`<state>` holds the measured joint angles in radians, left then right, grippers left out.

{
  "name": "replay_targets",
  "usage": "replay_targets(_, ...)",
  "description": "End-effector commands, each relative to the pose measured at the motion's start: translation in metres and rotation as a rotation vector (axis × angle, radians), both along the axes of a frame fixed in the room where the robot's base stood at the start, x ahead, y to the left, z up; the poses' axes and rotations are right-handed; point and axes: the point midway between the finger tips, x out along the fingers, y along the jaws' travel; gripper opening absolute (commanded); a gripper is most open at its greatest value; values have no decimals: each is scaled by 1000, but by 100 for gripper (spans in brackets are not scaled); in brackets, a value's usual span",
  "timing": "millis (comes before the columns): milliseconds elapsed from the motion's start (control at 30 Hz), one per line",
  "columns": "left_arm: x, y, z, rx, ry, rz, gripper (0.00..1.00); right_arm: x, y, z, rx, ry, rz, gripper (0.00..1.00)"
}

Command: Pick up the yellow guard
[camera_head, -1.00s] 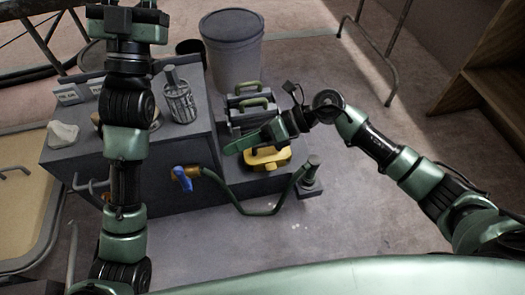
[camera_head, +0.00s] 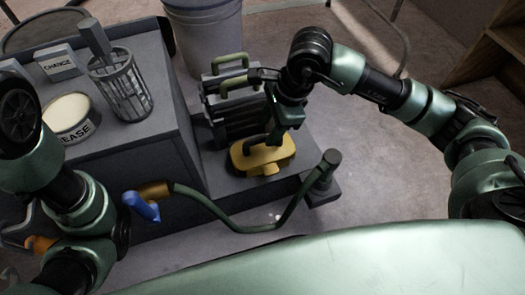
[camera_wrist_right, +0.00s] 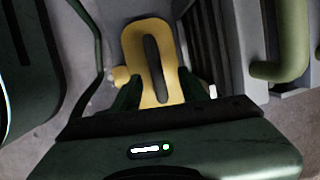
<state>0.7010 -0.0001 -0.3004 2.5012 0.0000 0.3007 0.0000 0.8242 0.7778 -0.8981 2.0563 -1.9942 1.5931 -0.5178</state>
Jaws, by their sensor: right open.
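The yellow guard (camera_head: 263,157) sits on the low grey ledge beside the grey cabinet. It has a long dark slot along its middle, seen in the right wrist view (camera_wrist_right: 146,38). My right gripper (camera_head: 274,141) points down at the guard and hides part of its top. In the right wrist view, the open fingers of my right gripper (camera_wrist_right: 160,92) lie on either side of the guard's near end. I cannot tell whether they touch it. Part of my left arm shows at the left edge of the head view, but its gripper is out of view.
Dark cases with green handles (camera_head: 232,88) stand just behind the guard. A green hose (camera_head: 240,226) with a blue valve handle (camera_head: 141,206) curves in front. A wire basket (camera_head: 120,85) and a grease tin (camera_head: 69,117) stand on the cabinet. A grey bin (camera_head: 205,35) stands behind.

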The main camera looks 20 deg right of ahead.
Motion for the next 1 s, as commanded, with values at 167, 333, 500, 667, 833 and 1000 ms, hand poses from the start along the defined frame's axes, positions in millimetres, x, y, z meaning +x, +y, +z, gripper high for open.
replay_targets(167,0,0,-28,0,1,0,38,-2,8,-27,2,1,1,44)
replay_targets(333,1,0,-43,0,2,0,38,1,14,-45,3,1,-1,44)
replay_targets(500,1,0,-41,0,2,0,38,1,14,-44,3,1,-1,44)
replay_targets(667,1,0,-41,0,1,0,38,1,14,-44,3,1,-1,21)
replay_targets(833,1,0,-41,0,1,0,38,1,14,-44,3,1,-1,0)
replay_targets(1000,1,0,-41,0,2,0,38,1,15,-44,4,1,-1,0)
